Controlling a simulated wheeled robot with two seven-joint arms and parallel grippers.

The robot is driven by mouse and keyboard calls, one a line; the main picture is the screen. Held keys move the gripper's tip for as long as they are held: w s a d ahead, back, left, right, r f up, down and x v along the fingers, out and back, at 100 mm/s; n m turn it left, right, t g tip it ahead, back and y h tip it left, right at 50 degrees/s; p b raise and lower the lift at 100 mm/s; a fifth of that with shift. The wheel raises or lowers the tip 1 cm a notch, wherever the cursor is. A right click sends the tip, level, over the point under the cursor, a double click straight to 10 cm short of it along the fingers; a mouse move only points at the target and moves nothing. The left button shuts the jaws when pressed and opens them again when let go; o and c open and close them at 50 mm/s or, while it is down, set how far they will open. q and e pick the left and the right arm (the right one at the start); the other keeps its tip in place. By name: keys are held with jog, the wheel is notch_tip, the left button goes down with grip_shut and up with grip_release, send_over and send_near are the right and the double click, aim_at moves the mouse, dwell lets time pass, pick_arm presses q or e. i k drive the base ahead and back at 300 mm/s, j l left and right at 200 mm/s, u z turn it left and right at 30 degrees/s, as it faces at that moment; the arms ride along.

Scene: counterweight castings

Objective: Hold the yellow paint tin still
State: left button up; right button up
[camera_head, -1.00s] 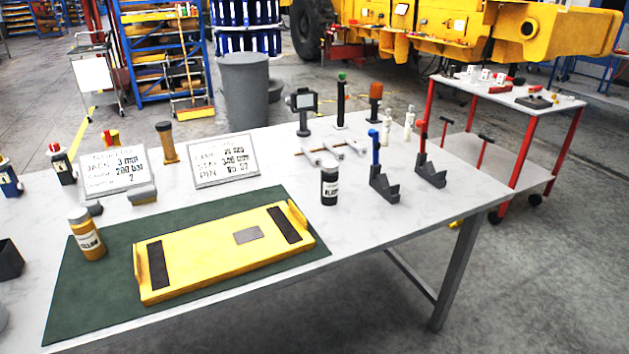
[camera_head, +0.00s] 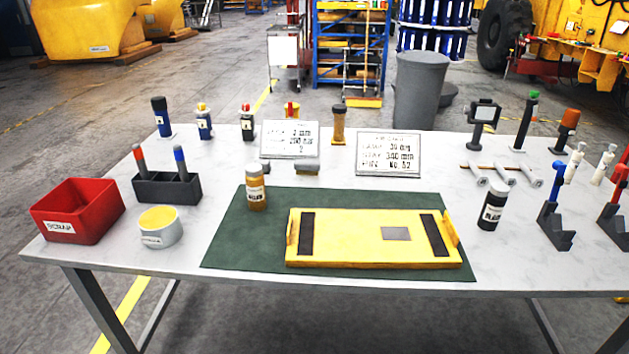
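A white tin with yellow paint (camera_head: 159,227) stands upright near the left front of the white table (camera_head: 230,282), right of a red box. It is open at the top, with a small label on its front. Nothing touches it. Neither of my grippers shows in the view.
A red scrap box (camera_head: 77,212) stands left of the tin, and a dark holder with two handled tools (camera_head: 167,188) stands behind it. A yellow board (camera_head: 348,250) lies on the mat. A black jar (camera_head: 491,207) and stands (camera_head: 555,228) are at right. Two signs stand behind.

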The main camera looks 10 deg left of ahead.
aim_at(256, 191)
jog(key=j+z, duration=0.15)
jog(key=j, duration=0.3)
jog(key=k+j+z, duration=0.1)
jog(key=j, duration=0.35)
jog(key=j+z, duration=0.15)
jog(key=j, duration=0.3)
jog(key=k+j+z, duration=0.15)
jog(key=j, duration=0.25)
jog(key=k+j+z, duration=0.15)
jog(key=j, duration=0.3)
jog(key=k+j+z, duration=0.1)
jog(key=j, duration=0.3)
jog(key=k+j+z, duration=0.15)
jog(key=j, duration=0.25)
